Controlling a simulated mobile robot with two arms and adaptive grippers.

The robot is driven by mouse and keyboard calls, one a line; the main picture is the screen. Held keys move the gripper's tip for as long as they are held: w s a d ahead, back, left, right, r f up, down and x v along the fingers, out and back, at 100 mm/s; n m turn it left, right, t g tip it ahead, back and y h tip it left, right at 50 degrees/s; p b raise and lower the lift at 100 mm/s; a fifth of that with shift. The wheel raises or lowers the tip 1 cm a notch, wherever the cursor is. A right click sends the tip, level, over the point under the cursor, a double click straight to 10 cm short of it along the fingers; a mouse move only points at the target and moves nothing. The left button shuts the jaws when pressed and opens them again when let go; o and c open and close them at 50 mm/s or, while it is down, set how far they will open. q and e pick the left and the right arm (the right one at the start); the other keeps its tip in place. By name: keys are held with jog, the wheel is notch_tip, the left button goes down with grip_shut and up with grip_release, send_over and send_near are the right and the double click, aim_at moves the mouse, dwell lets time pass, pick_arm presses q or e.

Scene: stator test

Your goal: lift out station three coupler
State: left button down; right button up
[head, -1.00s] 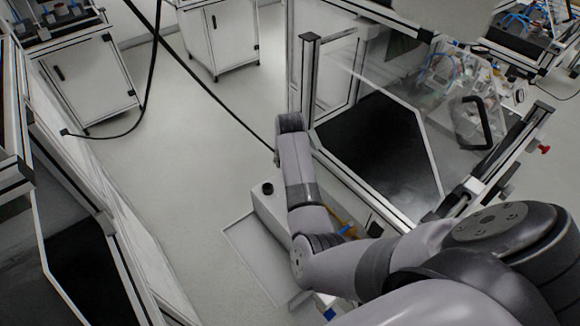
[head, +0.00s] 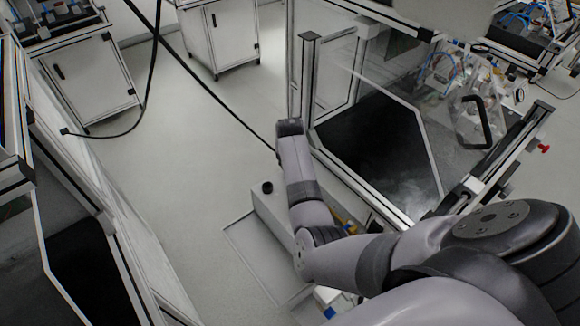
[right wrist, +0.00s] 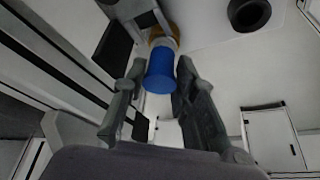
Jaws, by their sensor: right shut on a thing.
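In the right wrist view a blue cylindrical part (right wrist: 159,74), taken as the coupler, sits between the fingers of my right gripper (right wrist: 162,68). The gripper is shut on it. A brass-coloured round piece (right wrist: 165,32) shows at its far end, close to a white surface; whether they touch I cannot tell. In the head view my right arm hides the gripper and the blue part. No label for station three is readable. My left gripper is not in view.
A framed machine with a clear door and black handle (head: 476,122) is at the right. White cabinets (head: 219,38) stand at the back. The floor (head: 180,150) on the left is open.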

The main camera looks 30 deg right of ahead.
grip_shut()
jog(key=shift+r, duration=0.15)
